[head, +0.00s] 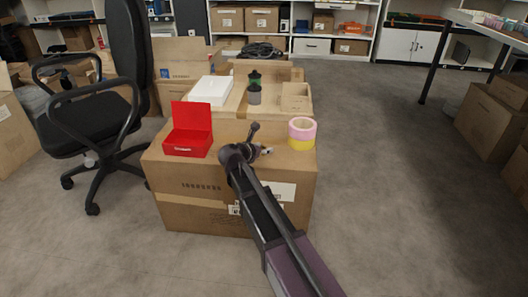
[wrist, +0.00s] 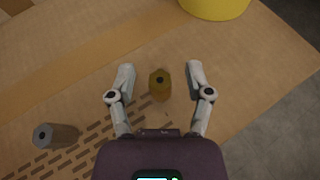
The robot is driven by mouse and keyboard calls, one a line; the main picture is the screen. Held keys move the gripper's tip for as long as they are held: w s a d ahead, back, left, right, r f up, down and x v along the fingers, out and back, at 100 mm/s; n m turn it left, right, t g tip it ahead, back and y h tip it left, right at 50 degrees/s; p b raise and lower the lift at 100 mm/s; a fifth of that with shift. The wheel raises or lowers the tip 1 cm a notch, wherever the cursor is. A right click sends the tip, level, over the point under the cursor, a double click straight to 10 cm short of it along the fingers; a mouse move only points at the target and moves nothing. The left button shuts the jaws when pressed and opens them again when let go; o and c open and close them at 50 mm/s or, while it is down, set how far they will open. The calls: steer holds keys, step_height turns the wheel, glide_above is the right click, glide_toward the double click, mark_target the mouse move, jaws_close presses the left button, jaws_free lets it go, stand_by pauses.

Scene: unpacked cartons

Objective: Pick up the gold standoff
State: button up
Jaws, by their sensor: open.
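The gold standoff (wrist: 160,88) is a small brass cylinder with a dark hole in its top. It appears upright on the cardboard box top in the wrist view. My gripper (wrist: 160,73) is open, with one finger on each side of the gold standoff and a visible gap to both. In the head view my gripper (head: 266,151) is low over the front carton, and I cannot make out the gold standoff there.
A pink and yellow tape stack (head: 302,134) stands on the front carton (head: 190,212), right of my gripper. An open red box (head: 188,132) sits at the left.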

jaws_close()
steer(key=shift+r, duration=0.15)
step_height(320, 180, up, 4)
steer(key=p, duration=0.3)
steer(key=shift+f+p, duration=0.25)
steer(key=shift+p, duration=0.1)
steer(key=s+a+r+p, duration=0.1)
steer(key=s+a, duration=0.3)
steer(key=s, duration=1.1)
steer(key=shift+s+a+r, duration=0.15)
steer(key=shift+s+a, duration=0.05)
